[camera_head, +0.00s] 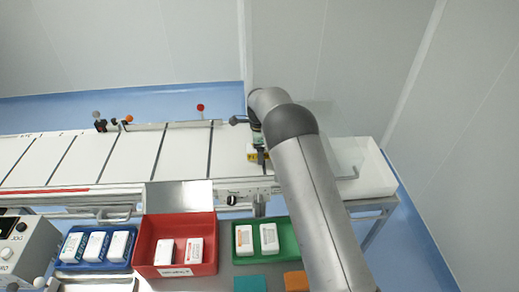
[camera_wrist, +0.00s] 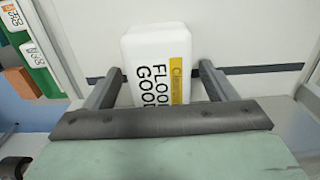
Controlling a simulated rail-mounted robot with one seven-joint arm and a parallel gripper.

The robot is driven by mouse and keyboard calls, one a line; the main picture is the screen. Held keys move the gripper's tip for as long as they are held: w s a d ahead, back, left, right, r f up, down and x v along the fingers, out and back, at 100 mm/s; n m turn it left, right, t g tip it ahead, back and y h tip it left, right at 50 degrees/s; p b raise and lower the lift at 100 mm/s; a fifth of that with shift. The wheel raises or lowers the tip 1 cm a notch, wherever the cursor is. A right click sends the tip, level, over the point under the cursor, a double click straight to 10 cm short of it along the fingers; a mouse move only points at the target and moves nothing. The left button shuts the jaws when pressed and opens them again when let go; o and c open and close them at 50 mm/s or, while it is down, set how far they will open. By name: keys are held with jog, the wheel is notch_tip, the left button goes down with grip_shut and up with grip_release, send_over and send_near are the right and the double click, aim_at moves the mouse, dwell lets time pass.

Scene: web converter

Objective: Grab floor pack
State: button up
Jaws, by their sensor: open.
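A white pack (camera_wrist: 155,62) with a yellow label and black lettering, partly readable as "FLOO" and "GOO", lies on the white belt. My gripper (camera_wrist: 160,70) is open, with one dark finger on each side of the pack and visible gaps to both. The pack's lower part is hidden behind the dark bar and green surface in the wrist view. In the head view a little of the pack's yellow label (camera_head: 251,156) shows beside my gripper (camera_head: 261,157), at the right part of the belt.
The white belt (camera_head: 130,160) with dark cross lines runs to the left. In front stand a blue tray (camera_head: 70,248) and a red bin (camera_head: 148,240) with white packs, and a green tray (camera_head: 290,243) with two packs. A red-tipped post (camera_head: 200,108) stands behind the belt.

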jog(key=c, duration=1.1)
jog(key=shift+c, duration=0.2)
